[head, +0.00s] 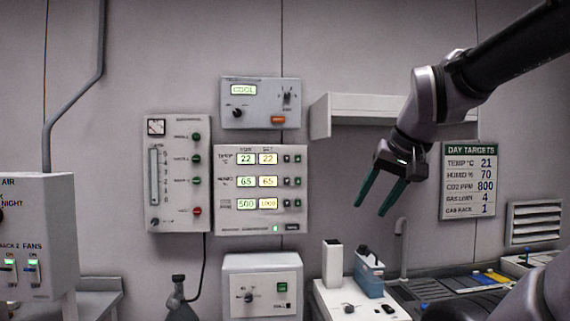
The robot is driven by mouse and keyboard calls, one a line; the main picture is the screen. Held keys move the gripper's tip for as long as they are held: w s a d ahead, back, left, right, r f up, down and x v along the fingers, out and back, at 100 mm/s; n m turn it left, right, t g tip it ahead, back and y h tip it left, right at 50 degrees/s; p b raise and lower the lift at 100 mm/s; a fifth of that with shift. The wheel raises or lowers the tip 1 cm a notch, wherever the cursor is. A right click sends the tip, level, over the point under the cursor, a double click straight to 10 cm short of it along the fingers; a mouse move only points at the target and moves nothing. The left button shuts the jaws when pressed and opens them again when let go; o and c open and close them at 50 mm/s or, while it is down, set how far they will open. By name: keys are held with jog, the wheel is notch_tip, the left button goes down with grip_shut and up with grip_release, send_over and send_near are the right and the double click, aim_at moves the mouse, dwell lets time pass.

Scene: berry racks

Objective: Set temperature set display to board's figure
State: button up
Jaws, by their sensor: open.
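The control panel (262,222) hangs on the wall left of centre. Its temperature row shows 22 in the left display (246,159) and 22 in the temperature set display (267,158). Two small dark buttons (292,159) sit right of that row. The day targets board (469,205) on the right wall reads TEMP °C 21, HUMID % 70, CO2 PPM 800. My gripper (371,207) has green fingers, is open and empty, and hangs in the air between panel and board, apart from both.
A unit reading COOL (260,119) is above the panel, a gauge box (176,225) to its left, and a dial box (262,263) below. A wall shelf (350,107) is behind my arm. A bench with a blue container (369,275) stands below my gripper. Air before the panel looks clear.

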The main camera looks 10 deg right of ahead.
jog(key=shift+c, duration=0.3)
grip_shut()
dwell(1.6)
